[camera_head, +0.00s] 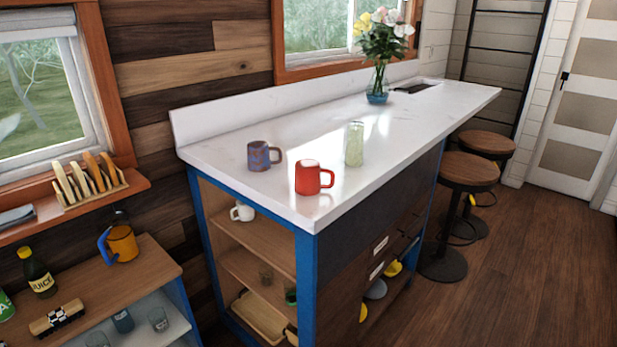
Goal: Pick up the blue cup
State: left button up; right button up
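A blue-purple mug (258,156) with reddish-brown patches stands upright on the white counter (220,152), near its left end. Its handle points right. A small dark blue-grey cup (123,321) stands on the pale shelf of the low wooden unit at the lower left. Neither of my grippers shows in the head view.
A red mug (308,178) stands right of the blue-purple mug, near the counter's front edge. A pale green can (354,145) and a flower vase (377,88) stand farther right. Stools (468,170) stand along the counter's right side. Open floor (530,270) lies at right.

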aim_at(258, 158)
jog(key=u, duration=4.15)
jog(key=z, duration=4)
jog(key=i+u, duration=0.35)
jog(key=i, duration=0.2)
